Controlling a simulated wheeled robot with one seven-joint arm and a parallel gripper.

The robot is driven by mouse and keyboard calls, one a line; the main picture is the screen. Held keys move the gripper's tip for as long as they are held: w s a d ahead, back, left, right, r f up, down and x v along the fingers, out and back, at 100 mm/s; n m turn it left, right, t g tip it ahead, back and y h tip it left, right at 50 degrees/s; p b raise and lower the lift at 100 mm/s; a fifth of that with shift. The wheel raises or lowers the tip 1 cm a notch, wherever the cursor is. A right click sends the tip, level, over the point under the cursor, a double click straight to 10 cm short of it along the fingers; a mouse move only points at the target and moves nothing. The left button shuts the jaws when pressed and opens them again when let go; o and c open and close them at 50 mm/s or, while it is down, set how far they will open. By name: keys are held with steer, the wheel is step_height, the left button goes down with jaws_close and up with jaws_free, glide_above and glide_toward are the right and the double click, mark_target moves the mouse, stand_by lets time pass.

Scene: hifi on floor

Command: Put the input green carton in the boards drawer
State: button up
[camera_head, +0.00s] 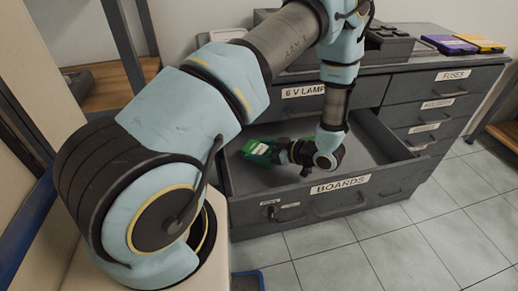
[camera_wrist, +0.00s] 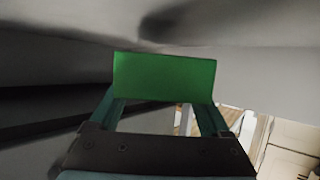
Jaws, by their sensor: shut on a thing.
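The green carton (camera_head: 259,150) is inside or just over the open boards drawer (camera_head: 337,204), at its left side in the head view. In the wrist view the green carton (camera_wrist: 164,77) spans the space between my fingertips. My gripper (camera_head: 280,151) is shut on the carton and lies roughly sideways, low in the drawer opening; in the wrist view its two fingers (camera_wrist: 162,102) hold the carton's edges. The drawer's front carries a BOARDS label. Whether the carton touches the drawer floor cannot be told.
The grey cabinet (camera_head: 440,101) has several closed drawers on the right, one labelled FUSES. A 6 V LAMP drawer (camera_head: 306,91) sits above the open drawer. Purple and yellow cases (camera_head: 450,44) lie on top. The drawer's right part is empty; tiled floor (camera_head: 400,245) is clear in front.

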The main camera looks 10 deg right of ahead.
steer(key=shift+f+b, duration=0.35)
steer(key=shift+f, duration=0.25)
steer(key=o, duration=1.3)
steer(key=shift+r, duration=0.1)
steer(key=shift+r+p, duration=0.3)
steer(key=v, duration=0.2)
steer(key=b+v, duration=0.1)
steer(key=v, duration=0.2)
steer(key=b+v, duration=0.1)
steer(key=v, duration=0.1)
steer(key=shift+s+d+r, duration=0.15)
steer(key=shift+d+r, duration=0.05)
steer(key=shift+r, duration=0.2)
